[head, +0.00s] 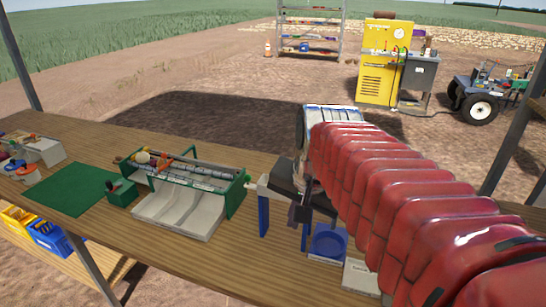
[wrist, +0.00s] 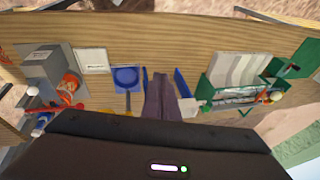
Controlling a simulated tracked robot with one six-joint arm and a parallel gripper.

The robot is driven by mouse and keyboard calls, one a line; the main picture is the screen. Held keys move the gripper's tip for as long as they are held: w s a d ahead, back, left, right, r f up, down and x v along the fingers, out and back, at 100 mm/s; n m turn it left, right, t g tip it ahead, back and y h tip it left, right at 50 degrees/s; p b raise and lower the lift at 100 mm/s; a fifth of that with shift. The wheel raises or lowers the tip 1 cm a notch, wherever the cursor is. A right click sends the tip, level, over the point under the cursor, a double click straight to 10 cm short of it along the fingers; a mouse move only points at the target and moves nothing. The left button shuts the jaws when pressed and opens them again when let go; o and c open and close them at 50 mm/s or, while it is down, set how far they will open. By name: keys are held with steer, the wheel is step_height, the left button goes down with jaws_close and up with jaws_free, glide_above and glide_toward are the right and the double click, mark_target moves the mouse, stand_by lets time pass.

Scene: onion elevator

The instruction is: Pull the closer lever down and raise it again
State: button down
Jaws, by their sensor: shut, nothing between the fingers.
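I cannot tell for sure which part is the closer lever. In the wrist view a grey machine (wrist: 48,72) stands at the left, with a white ball knob (wrist: 32,91) beside it and an orange-red part (wrist: 68,86) at its side. The arm hides this area in the head view.
The wooden bench (head: 190,262) bears a green-framed roller unit (head: 241,193) with a pale chute, a green mat (head: 72,188), a blue tray (head: 328,241) and blue posts (head: 263,215). A white plate (wrist: 94,60) lies near the grey machine. Bare bench shows along the far edge.

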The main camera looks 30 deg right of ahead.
steer(key=s+a+f+n, duration=0.2)
steer(key=a+n, duration=0.3)
steer(key=s+a+f+n+t, duration=0.1)
steer(key=s+a+f+n, duration=0.1)
steer(key=a+n, duration=0.3)
steer(key=shift+s+a+f+n+t+y, duration=0.3)
steer(key=shift+s+a+f+y, duration=0.1)
steer(key=shift+s+a, duration=0.3)
steer(key=c, duration=2.5)
jaws_free()
